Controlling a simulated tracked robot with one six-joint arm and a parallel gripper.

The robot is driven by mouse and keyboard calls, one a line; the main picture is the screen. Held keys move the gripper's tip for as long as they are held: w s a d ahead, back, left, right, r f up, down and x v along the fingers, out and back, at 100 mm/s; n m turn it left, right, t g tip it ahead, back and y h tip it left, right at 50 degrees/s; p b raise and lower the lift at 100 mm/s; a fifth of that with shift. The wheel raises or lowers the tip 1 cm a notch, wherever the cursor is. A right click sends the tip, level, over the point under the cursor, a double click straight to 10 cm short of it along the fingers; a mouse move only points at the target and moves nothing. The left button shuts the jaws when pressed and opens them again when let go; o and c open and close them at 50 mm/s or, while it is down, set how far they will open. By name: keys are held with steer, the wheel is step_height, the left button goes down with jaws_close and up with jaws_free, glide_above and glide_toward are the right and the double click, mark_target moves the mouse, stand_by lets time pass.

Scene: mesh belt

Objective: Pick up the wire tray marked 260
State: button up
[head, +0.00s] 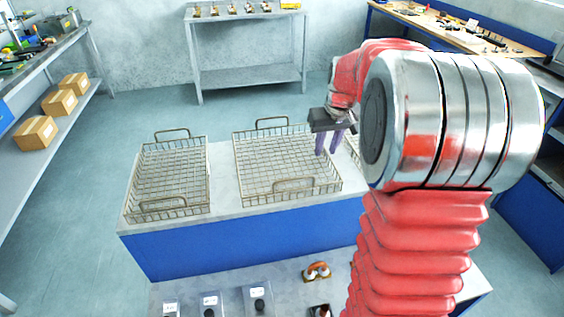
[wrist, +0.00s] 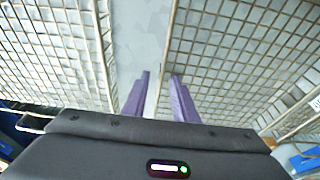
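Two wire mesh trays stand side by side on the bench in the head view, a left one (head: 172,172) and a middle one (head: 285,165), each with raised wire handles. A third wire tray (head: 353,146) is mostly hidden behind my arm. I can read no 260 mark on any of them. My gripper (head: 327,150) is over the right side of the middle tray. In the wrist view my gripper (wrist: 160,75) has its purple fingers apart, with bare bench and a tray rim showing between them. Wire mesh fills both sides of that view. No grip on a tray shows.
The grey benchtop (head: 222,160) has a narrow clear strip between the trays. Several labelled black items (head: 258,302) lie on a nearer surface. Cardboard boxes (head: 35,132) stand on the left shelf. A metal table (head: 248,50) is at the back, with clear floor before it.

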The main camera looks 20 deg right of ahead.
stand_by(0.4)
jaws_close()
stand_by(0.4)
